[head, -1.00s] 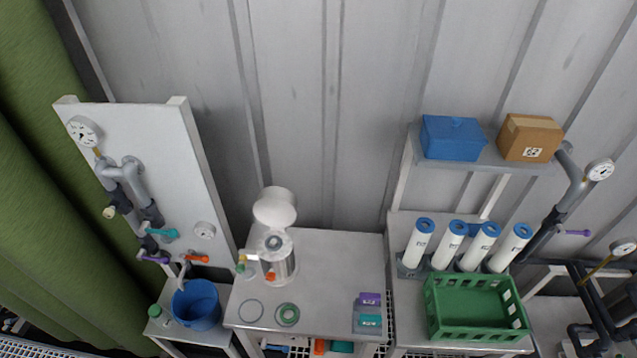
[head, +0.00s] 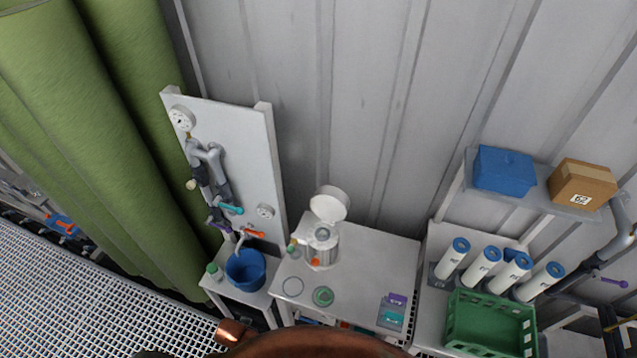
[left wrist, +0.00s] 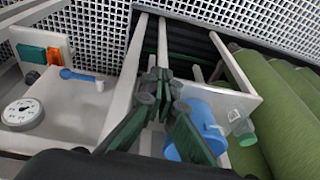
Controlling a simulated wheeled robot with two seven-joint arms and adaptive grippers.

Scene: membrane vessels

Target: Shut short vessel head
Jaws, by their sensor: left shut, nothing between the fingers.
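The short vessel (head: 322,250) stands on the white middle table in the head view, a clear and metallic cylinder with fittings on its left side. Its round white head (head: 330,204) is swung open and tilted up at the back of the vessel. My left gripper (left wrist: 158,88) shows in the left wrist view with its dark green fingers together and nothing between them. It appears above the area by the blue bucket (left wrist: 204,136), apart from the vessel. The vessel is not clearly seen in that view. My right gripper is in neither view.
A thin ring (head: 292,286), a green ring (head: 323,296) and a small tray of boxes (head: 392,312) lie on the middle table. A gauge panel (head: 235,150) stands at left. A green crate (head: 490,322) and white cartridges (head: 483,266) are at right.

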